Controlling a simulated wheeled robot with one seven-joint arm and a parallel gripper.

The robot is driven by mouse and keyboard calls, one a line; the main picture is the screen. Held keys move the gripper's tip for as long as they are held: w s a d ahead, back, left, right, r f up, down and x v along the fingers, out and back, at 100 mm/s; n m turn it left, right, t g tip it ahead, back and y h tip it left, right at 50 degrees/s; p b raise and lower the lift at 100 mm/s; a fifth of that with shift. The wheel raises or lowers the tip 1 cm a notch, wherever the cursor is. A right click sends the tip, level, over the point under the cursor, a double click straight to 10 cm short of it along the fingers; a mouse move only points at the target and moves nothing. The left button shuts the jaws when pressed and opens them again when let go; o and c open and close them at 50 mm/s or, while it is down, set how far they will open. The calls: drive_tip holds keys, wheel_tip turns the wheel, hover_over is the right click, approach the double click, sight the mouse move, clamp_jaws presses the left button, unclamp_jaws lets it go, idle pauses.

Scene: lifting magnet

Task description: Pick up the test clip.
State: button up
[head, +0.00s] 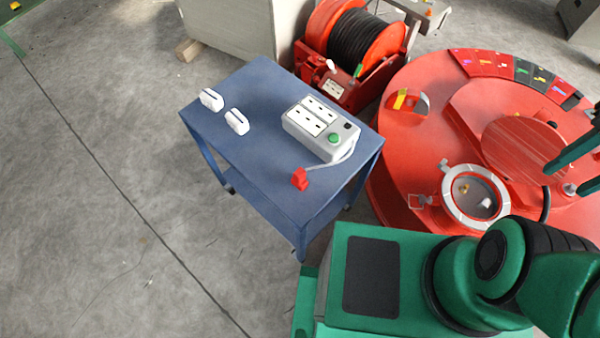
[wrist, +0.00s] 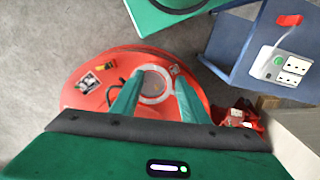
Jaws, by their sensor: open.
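No part is clearly recognisable as the test clip. Inside the round hatch (head: 446,209) on the red magnet (head: 405,150) lie a small yellowish piece (head: 463,188) and a small whitish piece (head: 485,203), both too small to identify. A red piece (head: 300,179) on a pale cable lies at the near edge of the blue table (head: 262,186). My gripper (head: 563,180) is open and empty at the right edge of the head view, its fingers pointing left. In the wrist view my gripper (wrist: 160,74) has its fingers apart, with the hatch ring (wrist: 168,85) between and beyond them.
The table carries a grey socket box (head: 321,128) and two white pieces (head: 211,99) at its left. A red cable reel (head: 352,35) stands behind the table. A yellow lug (head: 400,99) rises from the magnet. Bare floor (head: 90,200) lies left.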

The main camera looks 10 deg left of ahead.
drive_tip(key=w+a+f+n+h, duration=0.1)
drive_tip(key=w+a+f+n, duration=0.3)
drive_tip(key=w+a+n, duration=0.95)
drive_tip(key=n, duration=2.2)
approach(300, 171)
drive_tip(key=shift+d+m+y, duration=0.25)
drive_tip(key=shift+d+y, duration=0.15)
drive_tip(key=shift+d, duration=0.15)
drive_tip(key=shift+s+a+f, duration=0.15)
drive_tip(key=shift+a+f, duration=0.05)
drive_tip(key=shift+f, duration=5.3)
